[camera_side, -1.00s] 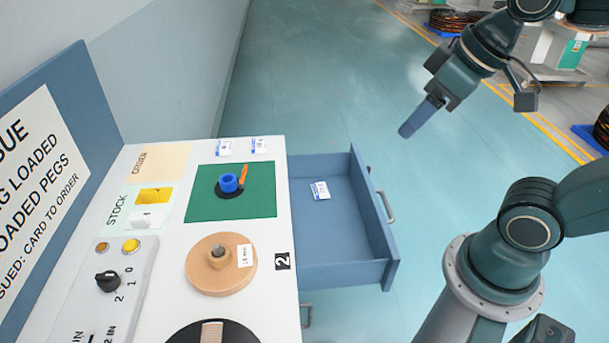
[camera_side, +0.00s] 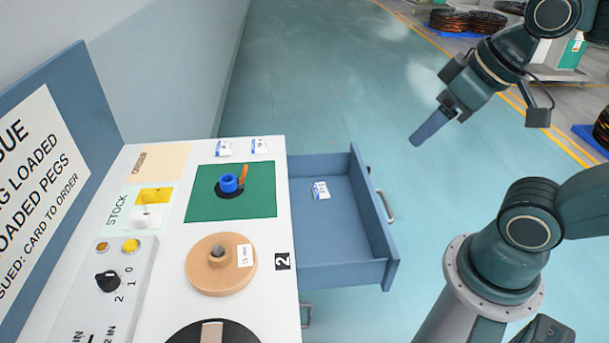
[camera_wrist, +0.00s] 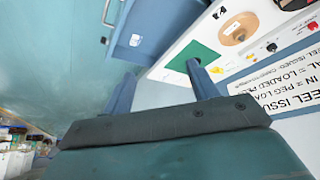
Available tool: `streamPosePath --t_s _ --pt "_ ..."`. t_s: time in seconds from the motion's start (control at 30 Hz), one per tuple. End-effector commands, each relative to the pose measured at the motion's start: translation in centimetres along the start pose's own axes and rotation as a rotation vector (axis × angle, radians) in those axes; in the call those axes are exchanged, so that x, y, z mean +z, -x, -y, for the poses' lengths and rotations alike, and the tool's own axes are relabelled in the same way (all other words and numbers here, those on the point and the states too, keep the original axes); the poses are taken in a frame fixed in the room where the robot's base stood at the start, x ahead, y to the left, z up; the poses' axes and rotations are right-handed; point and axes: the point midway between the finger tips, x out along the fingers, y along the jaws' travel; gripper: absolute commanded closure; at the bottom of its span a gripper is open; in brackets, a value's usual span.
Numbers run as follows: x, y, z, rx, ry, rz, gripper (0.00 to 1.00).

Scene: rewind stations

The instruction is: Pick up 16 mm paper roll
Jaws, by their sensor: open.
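A tan paper roll (camera_side: 208,278) with a grey core and a small white label lies flat on the white bench, in front of the green mat in the side view. Its label is too small to read surely. The roll also shows at the top right of the wrist view (camera_wrist: 236,32). My gripper (camera_side: 430,127) is raised over the floor to the right of the open drawer, well away from the roll. In the wrist view my gripper (camera_wrist: 160,86) has its two fingers wide apart, with nothing between them.
A blue drawer (camera_side: 340,245) stands open from the bench, with a white-and-blue card (camera_side: 320,190) inside. A blue spool (camera_side: 229,183) and an orange tool (camera_side: 243,174) are on the green mat (camera_side: 262,201). A switch box (camera_side: 122,280) and a tall sign board (camera_side: 22,190) border the left.

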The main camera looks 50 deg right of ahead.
Motion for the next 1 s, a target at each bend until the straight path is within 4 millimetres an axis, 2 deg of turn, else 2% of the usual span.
streamPosePath --t_s 0.27,0.3,0.67,0.87,1.0 --pt "0.0 0.0 0.0 0.0 0.0 0.0 0.41" --pt "0.0 0.0 0.0 0.0 0.0 0.0 0.35" --pt "-0.2 0.0 0.1 -0.002 -0.008 0.002 0.35" --pt "-1.4 -0.4 0.8 -0.022 -0.084 0.019 0.35" --pt "-3.1 -0.9 1.8 -0.046 -0.194 0.044 0.35"
